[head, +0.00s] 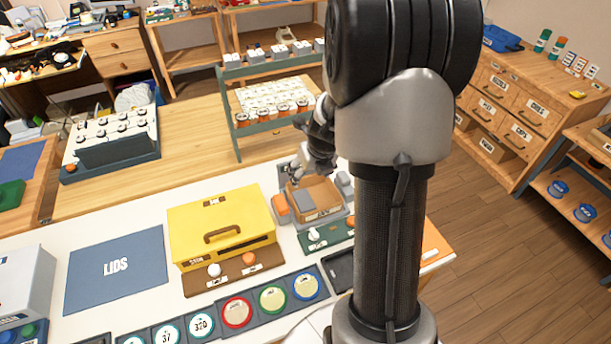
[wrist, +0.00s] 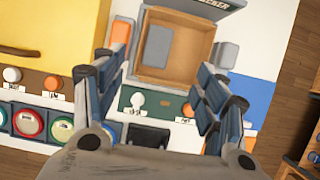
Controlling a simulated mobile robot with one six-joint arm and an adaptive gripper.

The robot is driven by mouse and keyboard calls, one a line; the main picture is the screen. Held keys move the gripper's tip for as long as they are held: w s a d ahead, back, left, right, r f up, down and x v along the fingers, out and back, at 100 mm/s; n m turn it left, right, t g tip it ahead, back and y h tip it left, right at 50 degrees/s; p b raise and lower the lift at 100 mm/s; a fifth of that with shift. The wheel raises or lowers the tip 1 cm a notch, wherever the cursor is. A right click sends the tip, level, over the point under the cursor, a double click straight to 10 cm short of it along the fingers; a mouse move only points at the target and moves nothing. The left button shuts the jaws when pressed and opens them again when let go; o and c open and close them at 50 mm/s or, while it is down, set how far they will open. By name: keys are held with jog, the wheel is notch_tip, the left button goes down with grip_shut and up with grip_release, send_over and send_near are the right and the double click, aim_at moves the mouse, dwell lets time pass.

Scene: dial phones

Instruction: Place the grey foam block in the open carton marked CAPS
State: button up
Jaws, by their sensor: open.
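An open brown carton (head: 316,190) sits in a grey tray on the white table; I cannot read a CAPS mark on it. It also shows in the wrist view (wrist: 190,65). A flat grey block (wrist: 158,47), which looks like the grey foam block, lies inside the carton at its left side; it shows in the head view too (head: 304,200). My gripper (head: 301,170) is by the carton's far-left side in the head view. In the wrist view my gripper (wrist: 163,75) is open, with its fingers apart and nothing between them, near the carton's lower edge.
An orange block (head: 281,205) stands left of the carton, and grey pieces (head: 345,184) stand right of it. A yellow box (head: 222,225) is further left. A green board with knobs (head: 326,236) lies in front.

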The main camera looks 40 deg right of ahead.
jog(key=s+a+r+n+y, duration=0.1)
jog(key=s+a+r+n, duration=0.2)
jog(key=a+r+n, duration=0.6)
jog(key=s+a+r+n, duration=0.4)
jog(key=a+r+n, duration=0.25)
jog(key=n, duration=0.45)
jog(key=s+a+r+n, duration=0.1)
jog(key=s+a+n, duration=0.2)
jog(key=s+n, duration=0.4)
jog(key=s+a+r+n, duration=0.2)
jog(key=s+a+n, duration=0.2)
jog(key=s+n, duration=0.3)
jog(key=n, duration=0.4)
jog(key=shift+s+a+r+n, duration=0.15)
jog(key=shift+s+a+n, duration=0.1)
jog(key=shift+n, duration=0.15)
jog(key=shift+f+b, duration=0.55)
jog(key=shift+b, duration=0.05)
jog(key=shift+c, duration=0.6)
